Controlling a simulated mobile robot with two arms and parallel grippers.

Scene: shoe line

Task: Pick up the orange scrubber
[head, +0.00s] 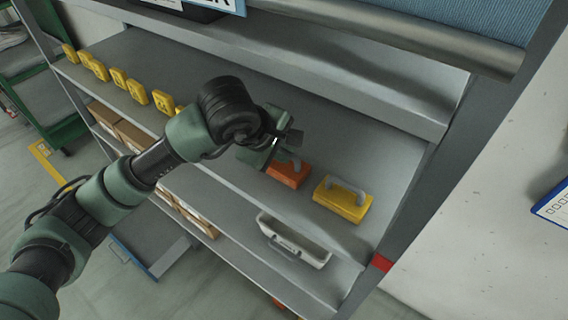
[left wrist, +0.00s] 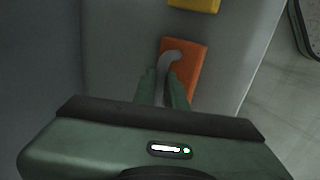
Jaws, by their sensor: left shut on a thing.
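The orange scrubber (head: 289,174) has a flat orange block with a grey handle on top. It sits on the grey shelf, left of a yellow scrubber (head: 343,203). My left gripper (head: 285,154) reaches over it and is shut on its handle. In the left wrist view the two green fingers (left wrist: 165,90) close around the grey handle of the orange scrubber (left wrist: 189,66). The scrubber appears to rest on the shelf; the gripper hides part of it. My right gripper is not in view.
Several small yellow blocks (head: 118,78) stand in a row along the shelf at left. A white tray with a handle (head: 294,240) and cardboard boxes (head: 131,134) are on the level below. A grey upright post closes the shelf at right.

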